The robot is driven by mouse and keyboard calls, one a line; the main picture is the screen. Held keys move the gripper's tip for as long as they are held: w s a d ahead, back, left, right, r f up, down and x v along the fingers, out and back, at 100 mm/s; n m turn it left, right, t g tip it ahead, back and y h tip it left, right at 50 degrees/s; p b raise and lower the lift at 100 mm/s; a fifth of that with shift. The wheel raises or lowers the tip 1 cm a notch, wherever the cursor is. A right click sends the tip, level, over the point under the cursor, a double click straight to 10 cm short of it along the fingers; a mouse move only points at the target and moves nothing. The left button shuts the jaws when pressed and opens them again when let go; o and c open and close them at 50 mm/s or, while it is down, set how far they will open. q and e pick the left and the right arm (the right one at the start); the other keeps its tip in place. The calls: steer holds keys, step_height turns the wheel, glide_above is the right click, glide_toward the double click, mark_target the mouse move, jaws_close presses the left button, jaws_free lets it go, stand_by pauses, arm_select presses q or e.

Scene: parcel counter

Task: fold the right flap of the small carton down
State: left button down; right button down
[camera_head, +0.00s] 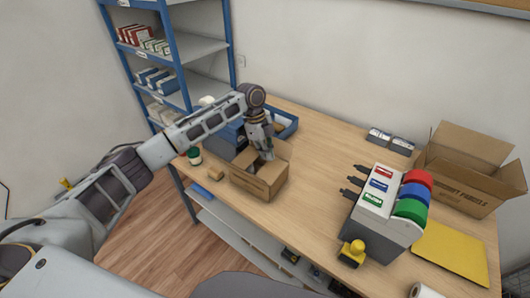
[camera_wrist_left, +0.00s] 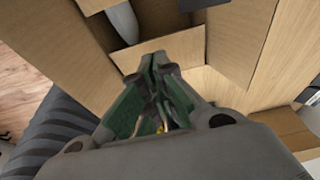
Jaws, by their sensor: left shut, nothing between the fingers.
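The small brown carton (camera_head: 257,183) stands on the wooden counter, left of its middle. My left gripper (camera_head: 267,156) reaches down over the carton's opening, with its fingers shut and nothing between them. In the left wrist view, the shut fingertips (camera_wrist_left: 154,58) are at or just above a cardboard flap (camera_wrist_left: 165,48); I cannot tell whether they touch. More cardboard panels (camera_wrist_left: 255,40) stand around the opening, and a grey rounded item (camera_wrist_left: 122,22) shows inside. The arm and gripper hide part of the carton's top, so the right flap's angle is unclear. My right gripper is out of view.
A tape dispenser rack (camera_head: 375,207) and a yellow tape tool (camera_head: 352,252) stand to the right. A large open carton (camera_head: 468,178) and a yellow mat (camera_head: 448,256) are farther right. A blue crate (camera_head: 288,127) stands behind the gripper. Bare counter (camera_head: 322,160) lies right of the carton.

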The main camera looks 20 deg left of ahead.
arm_select(q)
steer(key=shift+d+r+p, duration=0.1)
steer(key=shift+r+p, duration=0.45)
steer(key=shift+r, duration=0.1)
steer(key=a+b+v, duration=0.1)
steer(key=b+v, duration=0.1)
steer(key=v, duration=0.7)
steer(key=shift+w+a, duration=0.25)
steer(key=shift+r, duration=0.2)
